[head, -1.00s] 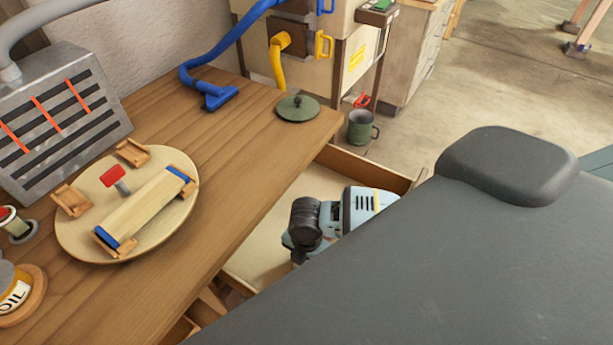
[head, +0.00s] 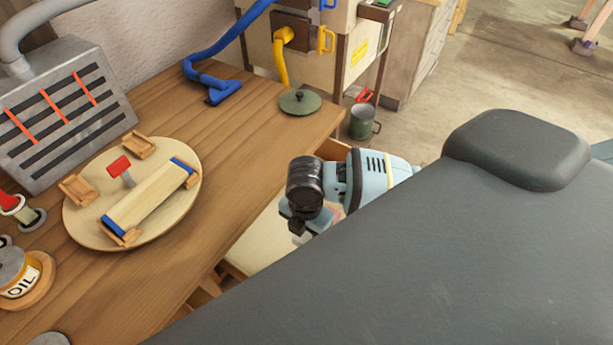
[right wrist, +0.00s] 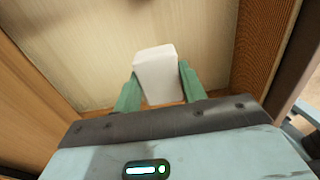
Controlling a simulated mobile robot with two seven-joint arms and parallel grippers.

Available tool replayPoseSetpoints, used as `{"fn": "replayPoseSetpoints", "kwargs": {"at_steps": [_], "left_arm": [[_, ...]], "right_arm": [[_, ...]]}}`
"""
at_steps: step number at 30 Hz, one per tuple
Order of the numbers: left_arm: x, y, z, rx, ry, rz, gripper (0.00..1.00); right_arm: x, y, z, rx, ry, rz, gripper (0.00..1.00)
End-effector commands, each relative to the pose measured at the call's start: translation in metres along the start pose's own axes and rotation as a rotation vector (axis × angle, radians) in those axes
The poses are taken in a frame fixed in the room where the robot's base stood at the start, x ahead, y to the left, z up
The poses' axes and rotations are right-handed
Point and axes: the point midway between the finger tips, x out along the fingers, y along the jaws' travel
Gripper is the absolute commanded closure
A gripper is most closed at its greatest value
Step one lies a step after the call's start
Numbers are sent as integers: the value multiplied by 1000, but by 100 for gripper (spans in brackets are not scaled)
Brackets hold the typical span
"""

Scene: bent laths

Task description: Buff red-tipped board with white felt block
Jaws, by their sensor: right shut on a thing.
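The white felt block (right wrist: 157,70) shows in the right wrist view, upright between the two green fingers of my right gripper (right wrist: 158,84). The gripper is shut on it, over the pale floor of an open drawer. In the head view my right gripper (head: 298,230) is above the drawer beside the table, and the block cannot be made out there. A pale board with blue ends (head: 150,196) lies in wooden cradles on a round wooden turntable (head: 82,225). I see no board with red tips. My left gripper is not in view.
A red-topped grey piece (head: 121,168) and two empty cradles stand on the turntable. The wooden table (head: 215,150) carries a slotted metal box (head: 70,110), a blue hose nozzle (head: 222,93), a green lid (head: 300,102) and an oil can (head: 20,275). The drawer's walls surround the gripper.

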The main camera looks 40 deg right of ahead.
Motion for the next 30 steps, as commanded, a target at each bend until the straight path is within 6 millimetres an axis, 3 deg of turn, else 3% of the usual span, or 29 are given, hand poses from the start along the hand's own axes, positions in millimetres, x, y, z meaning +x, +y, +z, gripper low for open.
{"fn": "replayPoseSetpoints", "kwargs": {"at_steps": [3,4,8,14,20,30], "left_arm": [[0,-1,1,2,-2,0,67],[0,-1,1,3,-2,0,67],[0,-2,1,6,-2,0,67],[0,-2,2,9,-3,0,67],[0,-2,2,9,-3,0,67],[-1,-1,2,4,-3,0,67]], "right_arm": [[0,0,0,0,0,0,80],[0,0,0,1,0,0,60],[0,0,0,1,0,0,77],[0,-1,-1,62,1,-1,77],[-4,-4,-6,349,4,-1,77],[-14,-11,-14,1013,4,-2,77]]}}
